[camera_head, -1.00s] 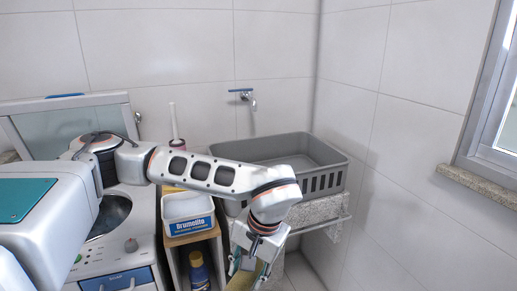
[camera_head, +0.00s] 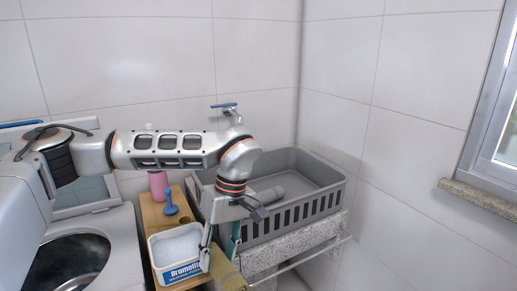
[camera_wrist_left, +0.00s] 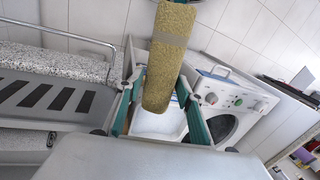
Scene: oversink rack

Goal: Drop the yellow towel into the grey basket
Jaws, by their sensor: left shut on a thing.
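The yellow towel (camera_head: 227,275) hangs at the lower edge of the head view, partly cut off by the frame. In the left wrist view the towel (camera_wrist_left: 168,60) is a rolled yellow-tan strip with a greyish band. My left gripper (camera_head: 222,258) is shut on the towel, pointing down in front of the grey basket. The grey basket (camera_head: 310,210) stands to the right and behind the gripper, on a stone-edged sink, with slotted sides. Part of it (camera_wrist_left: 50,100) shows at the left of the wrist view. My right gripper is out of view.
A white box with blue lettering (camera_head: 178,262) sits on a wooden shelf (camera_head: 152,212), just left of the gripper. A blue plunger-like item (camera_head: 170,204) and a pink item (camera_head: 158,186) stand behind it. A tap (camera_head: 230,110) is on the wall. A washer drum (camera_head: 68,265) is lower left.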

